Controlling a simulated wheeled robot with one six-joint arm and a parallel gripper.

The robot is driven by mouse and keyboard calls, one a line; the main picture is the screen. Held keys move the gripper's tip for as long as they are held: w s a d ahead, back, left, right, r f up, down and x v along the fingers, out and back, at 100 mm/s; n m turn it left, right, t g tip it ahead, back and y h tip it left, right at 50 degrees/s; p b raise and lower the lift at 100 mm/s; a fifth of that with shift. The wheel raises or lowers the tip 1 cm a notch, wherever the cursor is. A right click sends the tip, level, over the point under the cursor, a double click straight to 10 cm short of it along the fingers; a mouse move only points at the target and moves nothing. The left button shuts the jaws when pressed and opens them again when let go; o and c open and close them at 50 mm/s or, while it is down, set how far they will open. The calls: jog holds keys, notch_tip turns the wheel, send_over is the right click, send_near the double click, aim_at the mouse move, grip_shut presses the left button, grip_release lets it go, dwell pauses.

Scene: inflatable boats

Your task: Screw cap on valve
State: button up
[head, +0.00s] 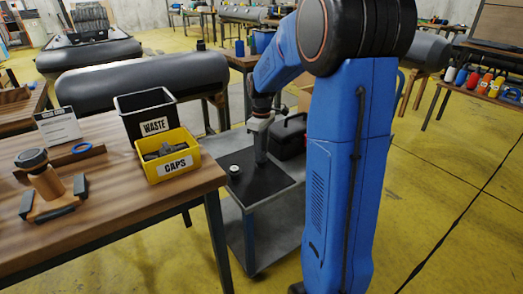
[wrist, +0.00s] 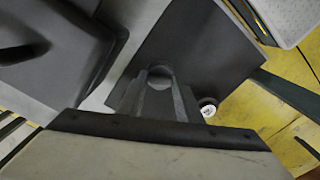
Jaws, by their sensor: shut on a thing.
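My gripper (head: 261,157) reaches down over the black mat on the low cart. In the wrist view its fingers (wrist: 160,88) are shut on a round grey piece (wrist: 160,74); I cannot tell for certain that it is a cap. A small round white piece (head: 234,170) lies on the mat beside the gripper, apart from it; it also shows in the wrist view (wrist: 208,108). A yellow bin marked CAPS (head: 175,168) holds dark pieces on the wooden table. An orange-brown upright fitting with a dark round top (head: 43,175) stands at the table's left. I see no clearly marked valve.
A black WASTE bin (head: 145,108) stands behind the caps bin. A blue ring (head: 88,148) and a white sign (head: 58,126) are on the wooden table (head: 115,215). A black case (head: 289,137) sits on the cart beside the mat (head: 268,187). Yellow floor is open at right.

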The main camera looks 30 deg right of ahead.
jog(key=m, duration=0.5)
dwell(0.3)
jog(key=shift+m, duration=0.4)
jog(key=m, duration=0.5)
jog(key=o, duration=1.1)
jog(key=shift+r, duration=0.1)
